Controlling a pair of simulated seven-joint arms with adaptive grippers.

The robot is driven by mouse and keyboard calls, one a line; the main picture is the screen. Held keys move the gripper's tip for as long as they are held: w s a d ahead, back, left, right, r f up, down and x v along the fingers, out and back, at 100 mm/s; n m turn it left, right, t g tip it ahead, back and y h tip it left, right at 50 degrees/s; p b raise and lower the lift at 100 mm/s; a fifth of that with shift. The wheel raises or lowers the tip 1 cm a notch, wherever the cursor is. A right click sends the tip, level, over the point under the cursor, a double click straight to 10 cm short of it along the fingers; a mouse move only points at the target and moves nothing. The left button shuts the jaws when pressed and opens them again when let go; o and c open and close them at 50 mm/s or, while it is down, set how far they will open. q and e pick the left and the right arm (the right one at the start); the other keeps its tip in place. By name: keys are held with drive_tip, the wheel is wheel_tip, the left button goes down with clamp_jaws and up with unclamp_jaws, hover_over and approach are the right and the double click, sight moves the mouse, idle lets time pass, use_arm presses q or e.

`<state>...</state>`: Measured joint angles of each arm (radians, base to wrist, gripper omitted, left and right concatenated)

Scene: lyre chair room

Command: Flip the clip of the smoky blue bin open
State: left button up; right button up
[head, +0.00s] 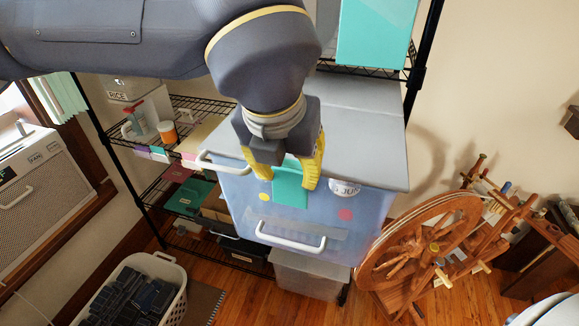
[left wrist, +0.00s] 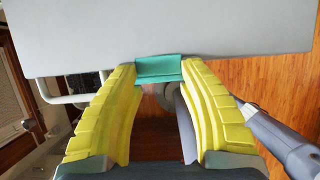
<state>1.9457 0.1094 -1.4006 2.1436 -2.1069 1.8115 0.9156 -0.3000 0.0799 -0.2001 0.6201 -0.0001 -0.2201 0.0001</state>
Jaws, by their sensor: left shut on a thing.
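The smoky blue bin (head: 240,203) is a translucent tub with a grey lid (head: 372,125), standing on the wire shelf. A teal clip (head: 290,188) is on its front face, just under the lid edge. The clip also shows in the left wrist view (left wrist: 159,68), at the lid's edge between my fingertips. My left gripper (head: 290,178) has its yellow fingers on either side of the clip, closed on it. In the left wrist view the fingertips (left wrist: 158,70) touch the clip's sides. My right gripper is not in view.
White handles (head: 291,243) stick out from the bin's front and side. A wooden spinning wheel (head: 425,245) stands at the right. A white basket (head: 163,268) of dark items sits on the floor at lower left. Another clear bin (head: 310,277) is below.

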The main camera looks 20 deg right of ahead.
use_arm(q)
drive_tip(key=shift+a+f, duration=0.1)
drive_tip(key=shift+s+a+f+t+h, duration=0.25)
drive_tip(key=shift+s+t+h, duration=0.25)
drive_tip(key=shift+t, duration=0.3)
drive_tip(key=shift+s+a+f+t+h, duration=0.2)
drive_tip(key=shift+t+h, duration=0.2)
drive_tip(key=shift+t, duration=0.2)
drive_tip(key=shift+s+a+f+t+h, duration=0.15)
drive_tip(key=shift+t+h, duration=0.25)
drive_tip(key=shift+t, duration=0.2)
drive_tip(key=shift+r, duration=0.1)
drive_tip(key=o, duration=1.5)
drive_tip(key=shift+d, duration=0.15)
drive_tip(key=shift+c, duration=0.2)
drive_tip(key=shift+w+r, duration=0.1)
drive_tip(key=shift+r, duration=5)
